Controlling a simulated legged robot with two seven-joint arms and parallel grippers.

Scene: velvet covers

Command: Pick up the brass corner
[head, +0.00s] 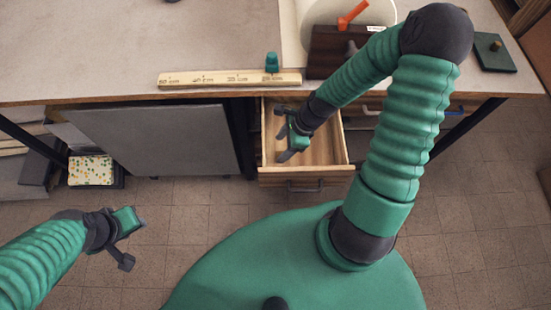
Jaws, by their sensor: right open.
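I cannot make out a brass corner for sure in the head view. An open wooden drawer (322,157) juts out below the bench. My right gripper (281,133) is over the drawer's inside, its fingers spread and nothing seen between them. The gripper and forearm hide part of the drawer's floor, so a small thing there could be covered. My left gripper (134,237) is open and empty over the floor tiles at the lower left, well away from the drawer.
On the bench top (120,45) lie a wooden ruler (228,79), a small green object (271,62), a dark brown block (328,48) and an orange-handled tool (352,15). A dark green plate with a brass-coloured knob (494,44) lies at right. A grey panel (160,140) stands left of the drawer.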

